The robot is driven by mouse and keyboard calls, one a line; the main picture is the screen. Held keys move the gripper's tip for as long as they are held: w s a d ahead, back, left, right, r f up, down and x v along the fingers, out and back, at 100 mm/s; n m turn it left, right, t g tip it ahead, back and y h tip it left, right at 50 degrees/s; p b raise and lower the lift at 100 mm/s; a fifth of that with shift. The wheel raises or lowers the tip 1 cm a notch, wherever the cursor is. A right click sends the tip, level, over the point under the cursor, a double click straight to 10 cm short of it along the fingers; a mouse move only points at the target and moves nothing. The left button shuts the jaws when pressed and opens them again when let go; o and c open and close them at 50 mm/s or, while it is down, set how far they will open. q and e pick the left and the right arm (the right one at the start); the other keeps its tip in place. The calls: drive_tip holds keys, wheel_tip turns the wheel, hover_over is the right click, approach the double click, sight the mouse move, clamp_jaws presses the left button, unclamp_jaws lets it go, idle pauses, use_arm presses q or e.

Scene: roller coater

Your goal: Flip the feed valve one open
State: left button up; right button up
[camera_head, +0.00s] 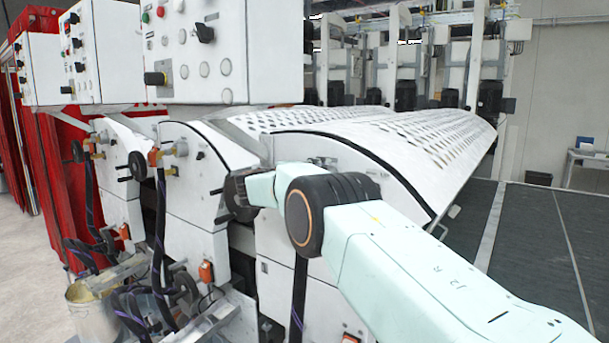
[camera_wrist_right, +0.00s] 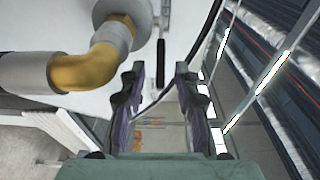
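My right gripper (camera_head: 238,195) is at the upper front of the nearest white machine unit, and my pale green arm hides what lies behind it. In the right wrist view its two fingers (camera_wrist_right: 159,72) are apart with nothing held between them. A brass elbow (camera_wrist_right: 92,66) with grey pipe collars is left of the fingers. A thin dark bar (camera_wrist_right: 161,62) shows beyond the gap between the fingertips; I cannot tell whether it is the feed valve's lever. Similar fittings (camera_head: 156,157) are on the units further left. My left gripper is out of view.
Control boxes (camera_head: 205,50) with knobs hang above the units. A curved perforated cover (camera_head: 420,140) lies behind my arm. Black hoses (camera_head: 160,220) run down the fronts, and a bucket (camera_head: 92,310) stands at lower left. Dark flooring (camera_head: 545,225) is clear at right.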

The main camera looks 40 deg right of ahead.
drive_tip(key=s+a, duration=0.1)
drive_tip(key=a, duration=0.9)
drive_tip(key=shift+s+a, duration=0.3)
drive_tip(key=shift+a, duration=0.05)
drive_tip(key=shift+a, duration=0.1)
